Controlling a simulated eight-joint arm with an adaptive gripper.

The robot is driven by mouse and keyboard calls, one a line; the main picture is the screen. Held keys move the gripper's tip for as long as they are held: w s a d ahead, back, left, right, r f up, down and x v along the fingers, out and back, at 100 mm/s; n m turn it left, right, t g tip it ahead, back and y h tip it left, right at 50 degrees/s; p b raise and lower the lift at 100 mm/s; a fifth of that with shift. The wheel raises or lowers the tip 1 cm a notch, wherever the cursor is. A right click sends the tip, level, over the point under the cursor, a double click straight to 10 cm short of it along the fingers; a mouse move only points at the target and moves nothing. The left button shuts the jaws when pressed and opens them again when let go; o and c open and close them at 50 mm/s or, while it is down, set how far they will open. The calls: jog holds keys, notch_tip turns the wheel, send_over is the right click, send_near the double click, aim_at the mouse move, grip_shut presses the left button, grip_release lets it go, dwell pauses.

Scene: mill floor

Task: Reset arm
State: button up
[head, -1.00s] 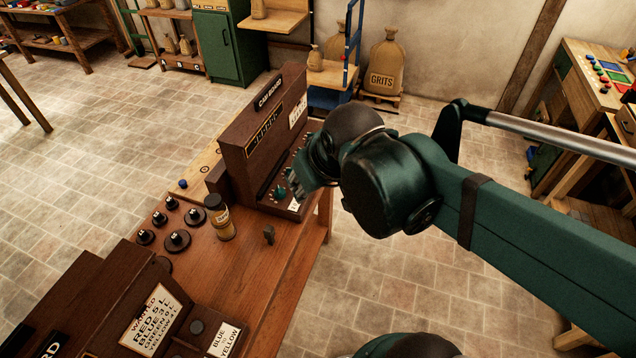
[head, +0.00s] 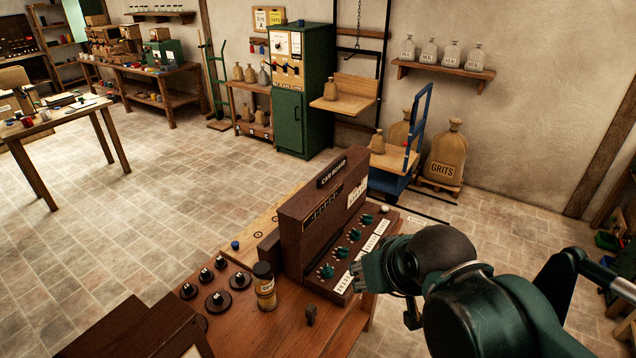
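My arm reaches in from the lower right of the head view. My gripper (head: 364,277) is at the right front edge of the cam board (head: 322,222), close to its row of green knobs (head: 341,252). The gripper is small and partly turned away, so I cannot tell whether its fingers are open or whether they touch the board. No held object shows at it. The cam board is a dark wooden box with an upright back panel and white labels, standing on the wooden bench (head: 258,325).
Behind are a green cabinet (head: 302,118), a blue hand truck (head: 392,180) and a grits sack (head: 446,160). The tiled floor at left is open.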

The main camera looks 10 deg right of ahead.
jog(key=shift+f+b, duration=2.6)
jog(key=shift+f, duration=0.2)
